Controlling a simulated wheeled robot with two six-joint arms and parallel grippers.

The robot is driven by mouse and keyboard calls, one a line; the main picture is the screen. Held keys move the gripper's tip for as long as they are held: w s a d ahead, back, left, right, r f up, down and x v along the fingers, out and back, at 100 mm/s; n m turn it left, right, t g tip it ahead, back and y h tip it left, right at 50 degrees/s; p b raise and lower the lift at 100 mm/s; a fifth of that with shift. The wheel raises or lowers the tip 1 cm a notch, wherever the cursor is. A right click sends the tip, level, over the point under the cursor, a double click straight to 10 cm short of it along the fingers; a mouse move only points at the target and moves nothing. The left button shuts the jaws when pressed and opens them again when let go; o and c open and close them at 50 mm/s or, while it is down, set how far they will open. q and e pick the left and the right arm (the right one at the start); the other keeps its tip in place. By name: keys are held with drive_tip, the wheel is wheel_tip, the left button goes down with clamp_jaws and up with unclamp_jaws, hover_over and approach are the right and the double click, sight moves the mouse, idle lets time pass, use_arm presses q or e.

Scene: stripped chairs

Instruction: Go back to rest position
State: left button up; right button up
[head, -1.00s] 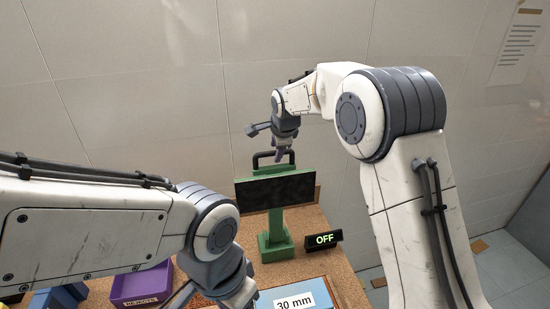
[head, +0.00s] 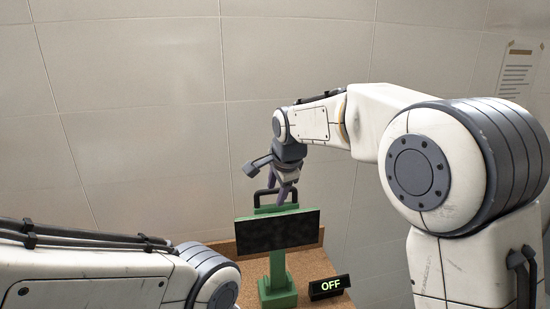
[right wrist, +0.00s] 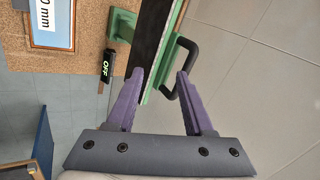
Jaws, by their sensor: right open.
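A small black sign reading OFF (head: 329,287) stands right of the green base on the cork-coloured table (head: 310,262). A tiled wall (head: 150,110) rises behind.

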drive_tip(key=s+d+f+n+g+b, duration=0.1)
drive_tip(key=s+f+n+b, duration=0.2)
drive_tip(key=s, duration=0.9)
drive_tip(key=s+d+f+n+g+b, duration=0.1)
drive_tip(key=s+f+n+g+b, duration=0.1)
drive_tip(key=s+f+n, duration=0.8)
drive_tip(key=s+d+f+n+g+b, duration=0.1)
drive_tip(key=s+f+n+b, duration=0.3)
drive_tip(key=s, duration=1)
wheel_tip(320, 180, down, 4)
drive_tip(key=n+g, duration=0.1)
drive_tip(key=n, duration=0.2)
drive_tip(key=shift+s+r, duration=0.15)
drive_tip(key=shift+s, duration=0.2)
